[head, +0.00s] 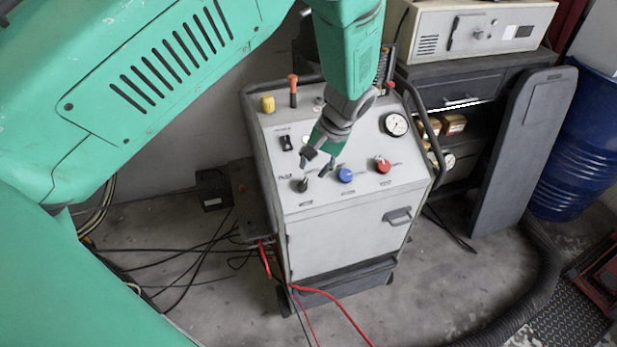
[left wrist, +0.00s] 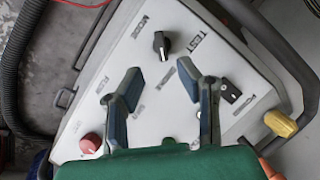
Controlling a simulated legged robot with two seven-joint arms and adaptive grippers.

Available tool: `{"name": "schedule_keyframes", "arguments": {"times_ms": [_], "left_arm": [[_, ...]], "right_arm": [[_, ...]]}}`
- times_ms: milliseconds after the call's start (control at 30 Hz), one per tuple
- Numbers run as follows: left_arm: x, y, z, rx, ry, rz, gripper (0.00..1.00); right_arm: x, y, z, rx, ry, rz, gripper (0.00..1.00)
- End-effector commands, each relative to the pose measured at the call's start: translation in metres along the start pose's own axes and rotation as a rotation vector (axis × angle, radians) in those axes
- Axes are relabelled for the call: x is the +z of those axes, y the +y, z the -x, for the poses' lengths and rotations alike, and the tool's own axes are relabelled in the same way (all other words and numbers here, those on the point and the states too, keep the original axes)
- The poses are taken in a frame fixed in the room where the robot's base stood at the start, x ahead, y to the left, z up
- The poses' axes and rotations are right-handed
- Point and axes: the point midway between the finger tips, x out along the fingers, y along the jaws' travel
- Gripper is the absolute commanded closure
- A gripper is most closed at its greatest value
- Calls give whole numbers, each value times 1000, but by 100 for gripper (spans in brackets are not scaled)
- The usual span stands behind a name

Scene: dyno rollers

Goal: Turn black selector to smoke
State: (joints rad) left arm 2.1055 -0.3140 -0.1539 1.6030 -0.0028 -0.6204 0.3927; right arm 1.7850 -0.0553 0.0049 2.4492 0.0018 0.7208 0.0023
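The black selector (head: 303,185) is a small knob at the front left of the machine's sloped white panel (head: 350,200). In the left wrist view the selector (left wrist: 161,45) stands ahead of the fingertips, with printed labels around it. My left gripper (head: 317,162) is over the panel, just behind and right of the selector. In the left wrist view its two fingers (left wrist: 160,74) are spread with nothing between them, apart from the selector. My right gripper is not in view.
A blue knob (head: 345,175) and a red knob (head: 383,166) sit right of the selector. A black rocker switch (head: 286,143), yellow cap (head: 267,104), orange-tipped lever (head: 293,90) and gauge (head: 396,124) are farther back. Red and black cables lie on the floor.

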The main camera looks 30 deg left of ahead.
Motion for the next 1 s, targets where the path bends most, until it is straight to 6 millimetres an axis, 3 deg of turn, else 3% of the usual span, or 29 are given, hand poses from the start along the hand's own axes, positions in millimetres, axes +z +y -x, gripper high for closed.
{"name": "schedule_keyframes", "arguments": {"times_ms": [100, 300, 1000], "left_arm": [[-1, 0, 23, 0, 4, 0, 69], [-1, 1, 42, 0, 0, -1, 69], [0, 1, 44, 0, -1, -1, 69]], "right_arm": [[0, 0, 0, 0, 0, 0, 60], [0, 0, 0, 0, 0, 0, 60], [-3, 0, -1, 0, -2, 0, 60]]}}
